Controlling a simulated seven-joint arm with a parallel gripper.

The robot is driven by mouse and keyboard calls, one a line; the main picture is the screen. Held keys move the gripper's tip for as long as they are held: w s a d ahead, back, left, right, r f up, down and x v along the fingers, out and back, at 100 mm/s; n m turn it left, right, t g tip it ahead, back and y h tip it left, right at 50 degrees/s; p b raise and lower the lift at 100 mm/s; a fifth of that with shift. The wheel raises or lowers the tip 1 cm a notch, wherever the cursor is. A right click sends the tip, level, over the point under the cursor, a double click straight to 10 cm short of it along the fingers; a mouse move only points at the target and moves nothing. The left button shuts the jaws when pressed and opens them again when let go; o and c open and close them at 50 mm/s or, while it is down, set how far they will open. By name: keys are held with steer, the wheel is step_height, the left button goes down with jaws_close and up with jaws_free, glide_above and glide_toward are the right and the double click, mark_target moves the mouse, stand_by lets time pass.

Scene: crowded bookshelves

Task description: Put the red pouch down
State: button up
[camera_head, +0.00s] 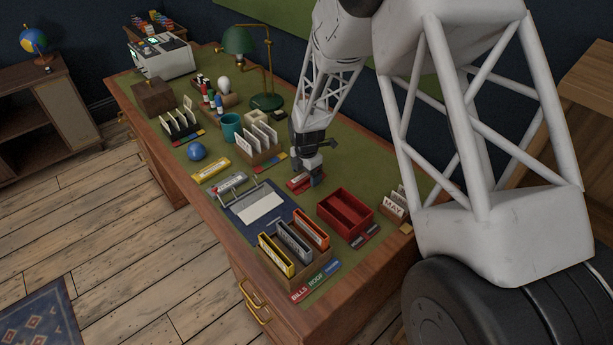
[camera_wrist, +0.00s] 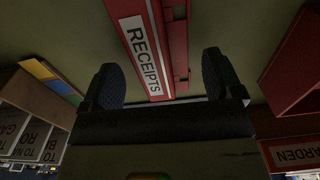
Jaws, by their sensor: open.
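The red pouch (camera_wrist: 150,45) has a white label reading RECEIPTS and lies on the green desk top. In the head view the red pouch (camera_head: 298,184) shows low beneath my gripper, partly covered by it. My gripper (camera_head: 306,176) is low over the desk at the pouch. In the wrist view my gripper (camera_wrist: 160,80) has its two dark fingers spread, one on each side of the pouch's near end. Clear gaps show between the fingers and the pouch.
A red two-part tray (camera_head: 345,213) stands right of the pouch. A wooden card rack (camera_head: 262,153) is behind left. A blue folder-like binder (camera_head: 258,205) and a wooden box of files (camera_head: 290,262) are nearer the front edge. A blue ball (camera_head: 196,151) lies farther left.

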mark_target(306, 177)
step_height(306, 177, up, 11)
stand_by(0.5)
steer(key=shift+f, duration=0.1)
stand_by(0.7)
steer(key=s+d+r+m+t, duration=0.1)
steer(key=s+d+r+m, duration=0.6)
steer(key=r, duration=0.3)
steer(key=s+d+r+m, duration=0.6)
steer(key=s+d+r, duration=0.1)
steer(key=s+r, duration=0.2)
steer(key=s+d+r+m, duration=0.1)
steer(key=s+d+m, duration=0.2)
steer(key=s, duration=0.5)
steer(key=s+d+r+m+t, duration=0.1)
steer(key=s+d+r+m, duration=0.1)
steer(key=s+m, duration=0.4)
steer(key=s+d+r+m, duration=0.2)
steer(key=s+d+m, duration=0.2)
steer(key=s, duration=0.6)
steer(key=shift+s+d+m+t, duration=0.2)
steer(key=shift+d+m+t, duration=0.1)
steer(key=shift+m, duration=0.3)
